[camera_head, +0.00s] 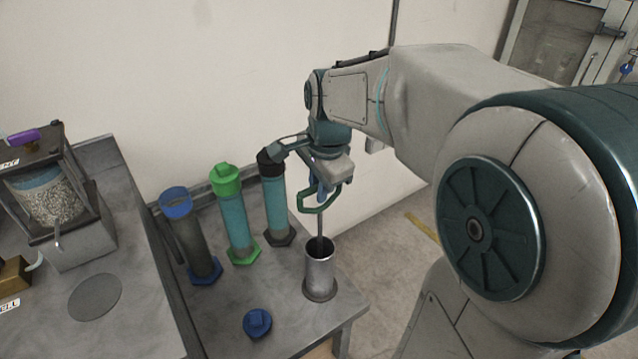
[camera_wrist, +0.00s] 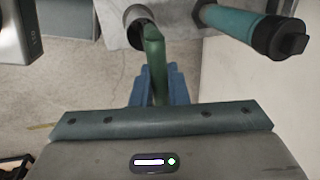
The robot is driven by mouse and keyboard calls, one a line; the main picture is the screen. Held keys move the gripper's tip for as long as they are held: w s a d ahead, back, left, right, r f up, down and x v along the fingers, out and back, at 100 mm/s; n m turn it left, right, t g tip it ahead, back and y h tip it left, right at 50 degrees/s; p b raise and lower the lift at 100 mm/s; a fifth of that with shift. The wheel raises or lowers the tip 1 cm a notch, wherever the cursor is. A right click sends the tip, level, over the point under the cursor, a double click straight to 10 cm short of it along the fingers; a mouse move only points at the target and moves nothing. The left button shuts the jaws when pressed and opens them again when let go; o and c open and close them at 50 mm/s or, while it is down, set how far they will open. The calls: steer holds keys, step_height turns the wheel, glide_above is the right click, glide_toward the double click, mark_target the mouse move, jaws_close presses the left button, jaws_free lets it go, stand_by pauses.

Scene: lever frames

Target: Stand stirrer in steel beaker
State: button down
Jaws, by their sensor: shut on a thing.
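The steel beaker (camera_head: 320,275) stands upright near the right front corner of the grey bench; part of its round mouth shows in the wrist view (camera_wrist: 137,22). The stirrer (camera_head: 320,222) is a thin grey rod with a green loop handle, which also shows in the wrist view (camera_wrist: 154,62). My gripper (camera_head: 318,188) is above the beaker, with its blue fingers (camera_wrist: 155,88) shut on the green handle. The stirrer hangs nearly upright, and its lower end overlaps the beaker's mouth in the head view. Its tip is hidden, so I cannot tell its depth.
A loose blue cap (camera_head: 257,322) lies in front. A framed jar (camera_head: 50,195) is at far left. The wall is close behind.

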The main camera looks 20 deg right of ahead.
steer(key=shift+f, duration=0.2)
steer(key=shift+f+b, duration=0.85)
steer(key=shift+f, duration=0.3)
steer(key=c, duration=1.3)
jaws_free()
steer(key=shift+c, duration=0.2)
step_height(320, 180, up, 14)
steer(key=s+p, duration=0.2)
steer(key=shift+s+d+f, duration=0.15)
steer(key=shift+s+d, duration=0.1)
steer(key=shift+d, duration=0.1)
